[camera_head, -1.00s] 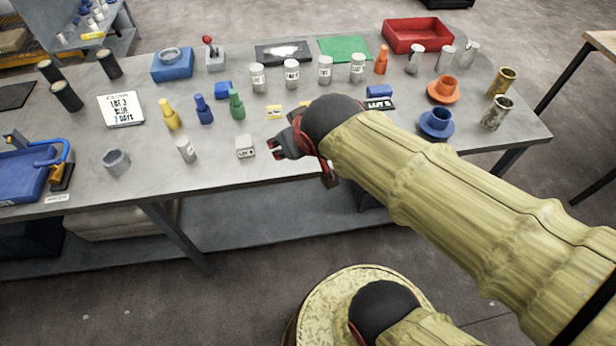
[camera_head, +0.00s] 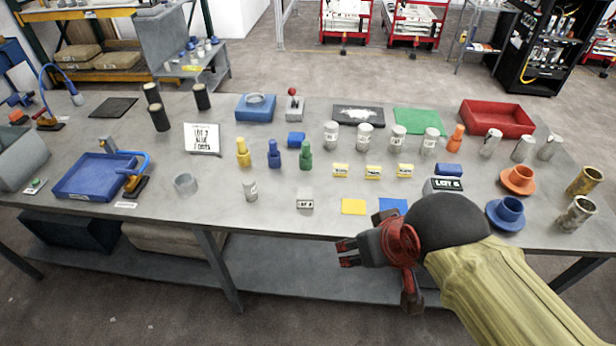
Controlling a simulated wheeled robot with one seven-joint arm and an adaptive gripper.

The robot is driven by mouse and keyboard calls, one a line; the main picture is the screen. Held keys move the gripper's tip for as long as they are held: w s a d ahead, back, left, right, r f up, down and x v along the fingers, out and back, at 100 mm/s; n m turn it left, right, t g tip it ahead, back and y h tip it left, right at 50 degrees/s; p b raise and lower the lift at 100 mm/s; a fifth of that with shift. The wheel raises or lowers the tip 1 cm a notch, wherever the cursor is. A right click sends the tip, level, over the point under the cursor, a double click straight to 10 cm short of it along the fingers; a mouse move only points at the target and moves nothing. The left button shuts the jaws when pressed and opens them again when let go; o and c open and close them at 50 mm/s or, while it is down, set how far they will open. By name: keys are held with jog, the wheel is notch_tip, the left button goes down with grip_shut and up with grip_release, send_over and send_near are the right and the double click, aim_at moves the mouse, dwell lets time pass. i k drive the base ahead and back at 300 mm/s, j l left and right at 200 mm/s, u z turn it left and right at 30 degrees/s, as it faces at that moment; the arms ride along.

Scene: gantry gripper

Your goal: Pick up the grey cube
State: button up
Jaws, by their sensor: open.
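The grey cube (camera_head: 305,199), a small block with a white label on its front, sits on the grey table near its front edge, left of a yellow square. My gripper (camera_head: 344,252) is open and empty, with its fingers pointing left. In the picture it is below and to the right of the cube, apart from it, at the table's front edge. The cube is fully in view.
A small white-labelled cylinder (camera_head: 250,190) stands left of the cube. Yellow (camera_head: 353,206) and blue (camera_head: 393,205) squares lie to its right. Yellow, blue and green bottles (camera_head: 305,155) stand behind. The table around the cube is clear.

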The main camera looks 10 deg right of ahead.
aim_at(305, 195)
jog(key=j+u, duration=0.4)
jog(key=j, duration=1)
